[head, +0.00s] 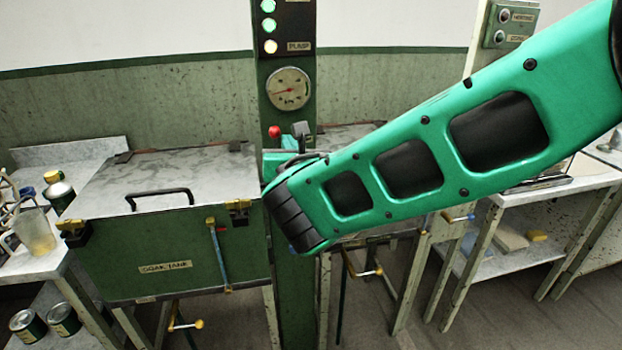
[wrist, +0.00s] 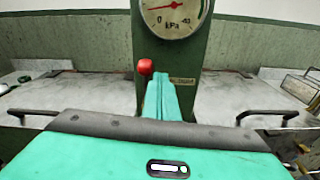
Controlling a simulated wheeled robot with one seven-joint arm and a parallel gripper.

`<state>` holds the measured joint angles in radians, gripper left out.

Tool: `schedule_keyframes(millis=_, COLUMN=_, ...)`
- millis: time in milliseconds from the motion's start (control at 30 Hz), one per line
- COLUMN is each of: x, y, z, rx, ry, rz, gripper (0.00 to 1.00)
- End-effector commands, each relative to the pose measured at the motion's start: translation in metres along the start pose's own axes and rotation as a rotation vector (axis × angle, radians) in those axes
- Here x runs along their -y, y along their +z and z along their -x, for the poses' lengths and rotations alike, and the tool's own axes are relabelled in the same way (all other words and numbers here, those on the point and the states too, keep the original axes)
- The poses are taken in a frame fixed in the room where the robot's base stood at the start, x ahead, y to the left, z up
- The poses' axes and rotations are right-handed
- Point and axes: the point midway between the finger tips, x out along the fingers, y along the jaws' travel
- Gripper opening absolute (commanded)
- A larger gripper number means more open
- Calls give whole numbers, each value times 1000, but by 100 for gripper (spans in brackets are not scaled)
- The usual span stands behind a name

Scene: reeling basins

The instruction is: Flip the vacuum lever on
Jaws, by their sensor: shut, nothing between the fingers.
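The vacuum lever's red knob (head: 274,131) stands on the green post (head: 290,233) below the round gauge. In the wrist view the red knob (wrist: 146,67) shows upright just left of my fingertips, with its lower part hidden. My gripper (wrist: 164,90) is shut and empty, its teal fingers pointing at the post just right of the knob. I cannot tell whether the fingers touch the lever. The gauge (head: 289,88) reads kPa, and its red needle points to the left, low side. It also shows in the wrist view (wrist: 174,14).
The soak tank (head: 170,262) with its closed lid and black handle (head: 160,194) stands left of the post. A jug (head: 34,232) and cans stand on a bench farther left. My arm covers much of the right side. Lit lamps (head: 268,25) sit above the gauge.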

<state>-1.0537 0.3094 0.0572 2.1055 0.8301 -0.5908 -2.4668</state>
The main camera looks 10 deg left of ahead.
Motion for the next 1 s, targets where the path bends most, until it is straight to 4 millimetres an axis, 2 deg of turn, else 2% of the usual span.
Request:
schedule_keyframes(millis=767, x=-10, y=0, z=1, rx=-1, ry=10, rz=-3, gripper=0)
schedule_keyframes(millis=867, x=-7, y=-2, z=2, rx=-1, ry=11, rz=-3, gripper=0)
schedule_keyframes(millis=1000, x=9, y=-8, z=7, rx=-3, ry=7, rz=-1, gripper=0)
